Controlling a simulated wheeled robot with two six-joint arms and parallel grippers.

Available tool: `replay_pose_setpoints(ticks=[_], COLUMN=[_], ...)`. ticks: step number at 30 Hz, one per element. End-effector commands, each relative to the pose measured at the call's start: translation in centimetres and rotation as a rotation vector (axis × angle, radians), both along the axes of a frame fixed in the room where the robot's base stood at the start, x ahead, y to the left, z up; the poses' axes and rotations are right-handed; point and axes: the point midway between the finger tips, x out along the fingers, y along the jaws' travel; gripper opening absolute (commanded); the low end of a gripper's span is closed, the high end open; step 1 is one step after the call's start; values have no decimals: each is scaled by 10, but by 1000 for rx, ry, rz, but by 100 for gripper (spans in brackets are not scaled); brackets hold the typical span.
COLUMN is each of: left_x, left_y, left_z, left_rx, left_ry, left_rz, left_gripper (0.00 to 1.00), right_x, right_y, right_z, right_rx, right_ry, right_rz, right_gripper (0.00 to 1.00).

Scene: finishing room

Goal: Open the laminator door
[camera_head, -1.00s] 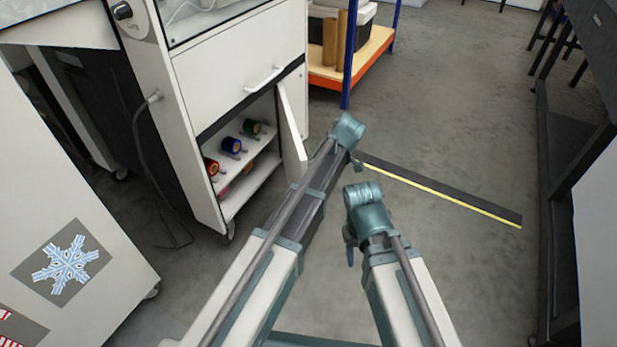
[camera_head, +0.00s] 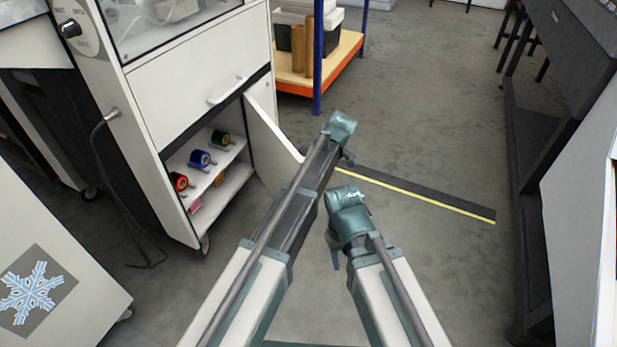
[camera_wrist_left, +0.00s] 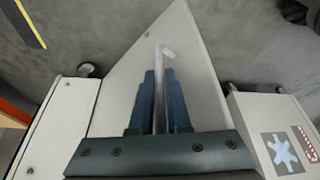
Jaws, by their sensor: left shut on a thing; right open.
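The laminator (camera_head: 190,85) is a white cabinet at the left in the head view. Its lower door (camera_head: 268,135) stands open, swung out on the right side of the compartment. In the left wrist view, the white door panel (camera_wrist_left: 205,80) fills the middle and carries a pale bar handle (camera_wrist_left: 167,50). My left gripper (camera_wrist_left: 160,100) is shut on that handle, one finger on each side. In the head view the handle and most of this gripper are hidden by my arm. My right gripper (camera_head: 335,258) is open and empty above the floor, apart from the door.
Several coloured rolls (camera_head: 200,158) lie on shelves inside the compartment. An orange and blue rack (camera_head: 317,70) stands behind. A dark bench (camera_head: 560,110) is at the right, and a white cabinet with a snowflake picture (camera_head: 30,290) at the lower left.

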Motion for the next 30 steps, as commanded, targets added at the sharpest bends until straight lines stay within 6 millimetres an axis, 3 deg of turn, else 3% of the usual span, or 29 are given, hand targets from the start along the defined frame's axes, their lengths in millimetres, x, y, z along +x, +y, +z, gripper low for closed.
replay_pose_setpoints(ticks=[1, 5, 6, 19, 30], left_x=[1, 1, 0, 0, -2], left_y=[0, 0, 0, -2, -17], left_z=[0, 0, 0, 6, 47], left_rx=[0, 0, 0, 0, 0], left_ry=[-1, -1, -1, -1, 0], left_rz=[-1, 0, 0, 0, -2], left_gripper=[20, 44, 45, 45, 45], right_x=[0, 0, 0, 0, 0], right_y=[0, 0, 0, 0, 0], right_z=[0, 0, 0, 6, 47], right_rx=[0, 0, 0, 0, 0], right_ry=[0, 0, 0, 0, 1], right_rz=[0, 0, 0, 0, 5], right_gripper=[50, 50, 50, 50, 50])
